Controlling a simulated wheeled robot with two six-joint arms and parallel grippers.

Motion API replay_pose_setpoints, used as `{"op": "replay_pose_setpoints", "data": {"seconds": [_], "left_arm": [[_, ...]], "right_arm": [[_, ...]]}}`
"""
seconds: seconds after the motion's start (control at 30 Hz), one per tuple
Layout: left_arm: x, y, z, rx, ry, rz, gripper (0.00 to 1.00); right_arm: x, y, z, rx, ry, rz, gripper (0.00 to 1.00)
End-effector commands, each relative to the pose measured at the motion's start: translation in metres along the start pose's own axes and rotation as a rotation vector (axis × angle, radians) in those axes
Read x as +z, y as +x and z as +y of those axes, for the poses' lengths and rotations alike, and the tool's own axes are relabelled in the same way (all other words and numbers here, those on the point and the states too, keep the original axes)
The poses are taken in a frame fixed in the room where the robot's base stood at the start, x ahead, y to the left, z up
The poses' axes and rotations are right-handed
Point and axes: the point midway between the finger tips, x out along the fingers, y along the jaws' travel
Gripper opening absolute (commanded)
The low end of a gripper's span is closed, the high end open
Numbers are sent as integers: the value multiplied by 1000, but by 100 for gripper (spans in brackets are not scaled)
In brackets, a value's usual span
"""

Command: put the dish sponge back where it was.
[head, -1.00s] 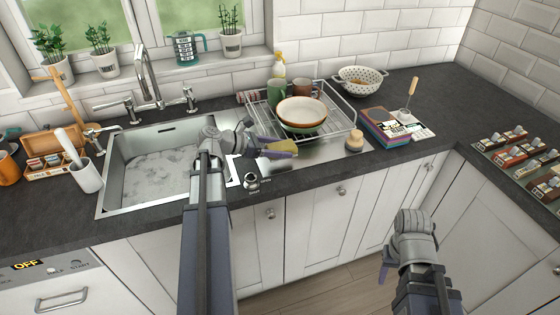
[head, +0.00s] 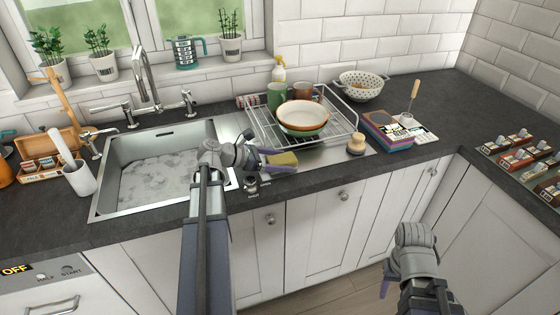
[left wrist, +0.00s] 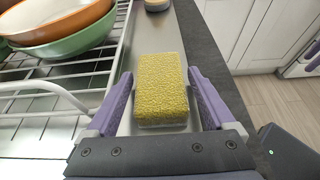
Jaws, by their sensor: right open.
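The yellow dish sponge (head: 284,158) rests on the steel strip beside the sink, in front of the dish rack. In the left wrist view the sponge (left wrist: 161,88) lies between the purple fingers of my left gripper (left wrist: 158,105), with a visible gap on either side. My left gripper (head: 277,160) is open around the sponge in the head view, where its hand partly hides the near end. My right gripper (head: 388,284) is open and empty, low in front of the cabinets and away from the worktop.
The wire dish rack (head: 345,128) with bowls (head: 303,118) and mugs stands just behind the sponge. A round wooden-topped brush (head: 356,143) stands to its right. The sink (head: 112,190) is to the left. The worktop's front edge is close.

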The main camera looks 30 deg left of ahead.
Motion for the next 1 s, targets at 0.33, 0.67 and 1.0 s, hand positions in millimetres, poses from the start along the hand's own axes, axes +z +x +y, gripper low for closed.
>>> {"op": "replay_pose_setpoints", "data": {"seconds": [0.33, 0.67, 1.0], "left_arm": [[2, -1, 0, 0, 0, 0, 98], [7, -53, 0, 4, -2, -1, 98], [5, -110, 0, 1, -1, 0, 98]], "right_arm": [[0, -2, 0, 0, 0, 0, 50], [2, -27, 2, 0, 0, 0, 50], [3, -46, 4, 0, 0, 0, 50]]}}
